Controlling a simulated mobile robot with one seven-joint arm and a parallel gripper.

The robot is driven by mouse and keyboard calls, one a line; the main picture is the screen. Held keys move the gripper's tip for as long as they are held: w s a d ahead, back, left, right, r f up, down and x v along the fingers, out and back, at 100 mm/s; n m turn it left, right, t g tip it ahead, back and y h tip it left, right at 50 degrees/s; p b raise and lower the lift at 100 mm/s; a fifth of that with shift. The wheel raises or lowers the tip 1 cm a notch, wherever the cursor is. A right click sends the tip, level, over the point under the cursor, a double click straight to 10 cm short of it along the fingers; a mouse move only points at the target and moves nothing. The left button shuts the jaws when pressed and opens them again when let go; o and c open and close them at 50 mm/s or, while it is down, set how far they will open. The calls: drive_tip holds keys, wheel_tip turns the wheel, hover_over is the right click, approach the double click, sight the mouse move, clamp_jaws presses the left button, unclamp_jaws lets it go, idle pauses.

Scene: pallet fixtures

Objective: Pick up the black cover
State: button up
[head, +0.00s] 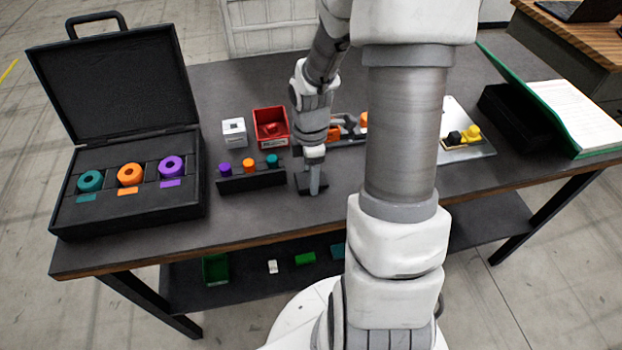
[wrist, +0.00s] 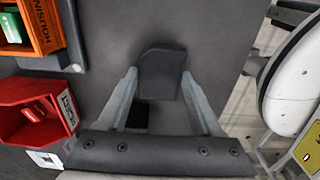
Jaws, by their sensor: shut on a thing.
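The black cover (wrist: 162,68) is a flat dark piece with a rounded corner, seen between my fingertips in the wrist view. My gripper (wrist: 160,84) is shut on it, one finger on each side. In the head view my gripper (head: 314,181) points down over the front middle of the table, and the dark cover (head: 305,184) shows around its fingertips. I cannot tell whether the cover touches the table or hangs just above it.
A black rack (head: 250,180) with purple, orange and teal pegs stands just left of my gripper. Behind are a red bin (head: 271,113) and a white block (head: 234,131). An open black case (head: 100,215) fills the left. A tray (head: 477,150) with yellow and black parts is right.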

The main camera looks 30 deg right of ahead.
drive_tip(key=c, duration=0.3)
